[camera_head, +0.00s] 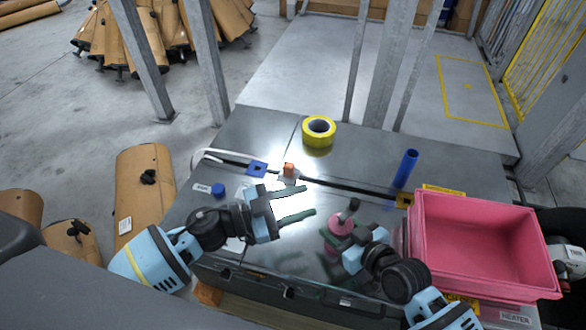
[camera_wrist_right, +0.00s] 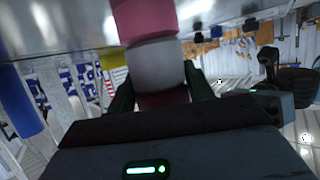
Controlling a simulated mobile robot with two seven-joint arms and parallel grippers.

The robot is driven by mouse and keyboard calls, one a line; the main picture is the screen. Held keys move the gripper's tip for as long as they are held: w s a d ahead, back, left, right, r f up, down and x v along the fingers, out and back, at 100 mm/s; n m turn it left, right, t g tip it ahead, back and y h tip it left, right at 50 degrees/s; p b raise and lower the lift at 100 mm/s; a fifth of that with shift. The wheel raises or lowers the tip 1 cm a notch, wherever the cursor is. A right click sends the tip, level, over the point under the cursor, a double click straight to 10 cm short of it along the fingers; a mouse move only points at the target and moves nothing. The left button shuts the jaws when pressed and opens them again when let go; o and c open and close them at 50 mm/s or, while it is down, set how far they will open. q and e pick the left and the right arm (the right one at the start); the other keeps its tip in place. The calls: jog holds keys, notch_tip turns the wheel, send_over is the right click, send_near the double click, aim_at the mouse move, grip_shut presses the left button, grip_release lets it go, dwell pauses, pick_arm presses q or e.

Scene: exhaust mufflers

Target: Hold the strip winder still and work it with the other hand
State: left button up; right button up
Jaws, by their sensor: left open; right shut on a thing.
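The strip winder appears to be the pink round piece (camera_head: 341,222) with a small dark knob (camera_head: 353,205) beside its top, near the table's front. My right gripper (camera_head: 343,243) is shut on it from the front right. In the right wrist view, the gripper (camera_wrist_right: 160,93) has its dark green fingers on either side of the winder's lower part, below a grey band (camera_wrist_right: 157,64) and a pink part (camera_wrist_right: 147,20). My left gripper (camera_head: 308,201) is open and empty, left of the winder and apart from it, fingers pointing right. My right wrist partly hides the winder's lower part.
A pink bin (camera_head: 480,295) stands at the table's right. A yellow tape roll (camera_head: 319,127), an orange block (camera_head: 289,170) and a blue tube (camera_head: 406,168) stand farther back. A black strip (camera_head: 345,188) crosses the table. A blue cap (camera_head: 218,190) lies at left.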

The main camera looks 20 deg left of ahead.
pick_arm(q)
jog(key=w+a+r+m+t+y, duration=0.2)
jog(key=w+r+m+t+y, duration=0.2)
jog(key=y, duration=0.4)
jog(key=shift+a+r+m+t, duration=0.15)
jog(key=shift+r+m+t, duration=0.35)
jog(key=shift+m+t, duration=0.5)
jog(key=shift+y, duration=0.3)
dwell(0.4)
jog(key=s+d+f+n+g+h, duration=0.1)
jog(key=s+f+n+h, duration=0.1)
jog(key=n, duration=0.1)
jog(key=s+d+f+n+g+h, duration=0.1)
jog(key=s+d+f+n+h, duration=0.1)
jog(key=s+n, duration=0.1)
jog(key=s+d+f+n+g+h, duration=0.1)
jog(key=s+d+f+n, duration=0.1)
jog(key=s+n, duration=0.1)
jog(key=shift+s+d+f+n+h, duration=0.2)
jog(key=shift+f+n+h, duration=0.1)
jog(key=shift+n+h, duration=0.1)
jog(key=shift+w, duration=0.1)
